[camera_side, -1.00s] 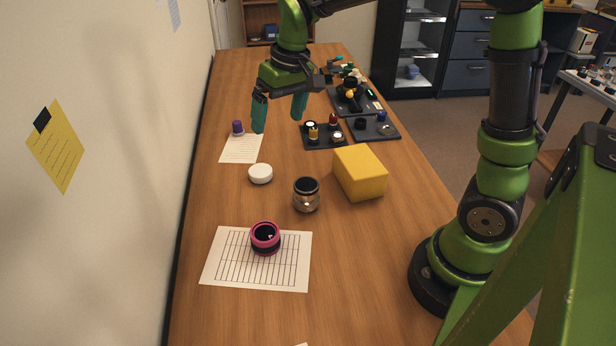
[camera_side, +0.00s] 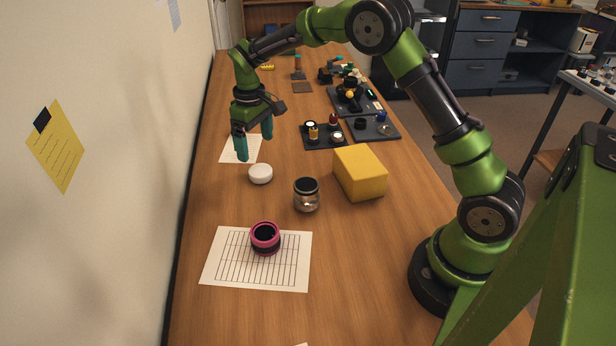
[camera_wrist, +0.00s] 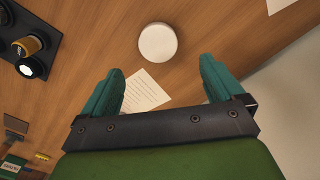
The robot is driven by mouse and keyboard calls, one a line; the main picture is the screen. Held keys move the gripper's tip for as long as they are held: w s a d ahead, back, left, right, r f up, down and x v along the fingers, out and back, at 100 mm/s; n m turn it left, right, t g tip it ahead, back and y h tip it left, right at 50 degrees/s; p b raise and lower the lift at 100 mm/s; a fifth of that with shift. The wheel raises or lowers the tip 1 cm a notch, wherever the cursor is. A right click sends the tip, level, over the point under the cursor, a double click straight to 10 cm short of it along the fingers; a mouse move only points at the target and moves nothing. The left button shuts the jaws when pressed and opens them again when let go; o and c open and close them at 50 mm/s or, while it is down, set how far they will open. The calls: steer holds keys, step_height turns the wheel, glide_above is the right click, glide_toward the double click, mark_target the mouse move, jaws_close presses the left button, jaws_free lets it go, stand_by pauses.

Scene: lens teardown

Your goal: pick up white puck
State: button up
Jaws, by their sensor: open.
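The white puck (camera_side: 260,174) lies flat on the wooden table, just in front of a small sheet of paper. It also shows in the wrist view (camera_wrist: 158,43), at the top middle, ahead of my fingertips and roughly midway between them. My gripper (camera_side: 254,145) hangs above the table, over the paper and a little behind the puck. Its two teal fingers stand apart with nothing between them, as the wrist view also shows (camera_wrist: 161,75). My gripper and the puck are apart.
A dark jar (camera_side: 306,195) and a yellow box (camera_side: 360,173) stand right of the puck. A pink-rimmed ring (camera_side: 265,238) sits on a lined sheet (camera_side: 221,262) in front. Black trays (camera_side: 323,142) with small parts lie behind right. The wall (camera_side: 110,200) runs along the left.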

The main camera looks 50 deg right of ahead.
mark_target(260, 170)
step_height(260, 170, down, 8)
steer(key=shift+s+d+f, duration=0.1)
steer(key=shift+d, duration=0.05)
steer(key=c, duration=1.1)
